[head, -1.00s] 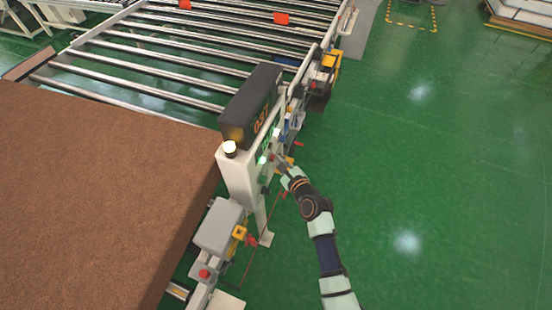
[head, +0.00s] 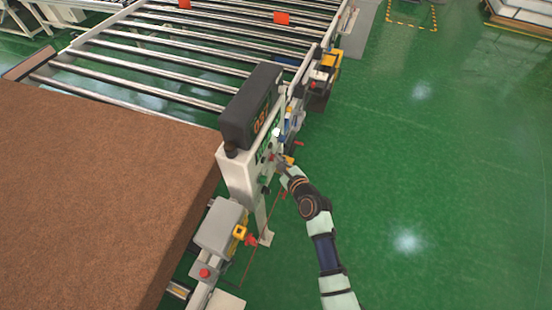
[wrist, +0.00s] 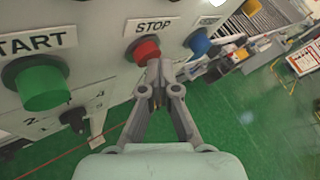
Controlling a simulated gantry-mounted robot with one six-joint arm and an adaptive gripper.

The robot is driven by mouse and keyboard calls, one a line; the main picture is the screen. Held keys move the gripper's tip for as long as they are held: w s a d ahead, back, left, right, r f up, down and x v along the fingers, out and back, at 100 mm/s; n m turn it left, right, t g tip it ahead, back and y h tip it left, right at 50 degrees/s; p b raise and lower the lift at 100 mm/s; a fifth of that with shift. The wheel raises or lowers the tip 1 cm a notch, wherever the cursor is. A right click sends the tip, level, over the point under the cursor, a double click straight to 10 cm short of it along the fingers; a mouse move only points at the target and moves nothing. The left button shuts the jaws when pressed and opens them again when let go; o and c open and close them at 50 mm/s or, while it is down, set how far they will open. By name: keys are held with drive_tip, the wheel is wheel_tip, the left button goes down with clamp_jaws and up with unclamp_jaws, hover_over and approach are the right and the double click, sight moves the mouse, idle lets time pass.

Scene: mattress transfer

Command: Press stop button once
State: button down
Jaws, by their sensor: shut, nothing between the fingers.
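The red stop button (wrist: 143,51) sits under a STOP label (wrist: 152,27) on the white control panel (head: 237,177). My gripper (wrist: 159,66) is shut and empty. In the wrist view its closed fingertips appear at the lower right edge of the red button and cover part of it. I cannot tell whether they touch it. In the head view my gripper (head: 281,162) is at the panel's right face, and the small button there is hard to make out.
A green START button (wrist: 40,82) is left of the stop button, a blue button (wrist: 200,43) right of it, and a black selector knob (wrist: 73,118) below. A brown mattress (head: 90,190) lies left of the panel. Green floor to the right is free.

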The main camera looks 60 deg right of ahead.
drive_tip(key=shift+s+d, duration=0.15)
drive_tip(key=shift+s, duration=0.85)
drive_tip(key=s, duration=0.3)
drive_tip(key=s+d, duration=0.1)
drive_tip(key=s, duration=0.1)
drive_tip(key=shift+a+r, duration=0.1)
idle(0.6)
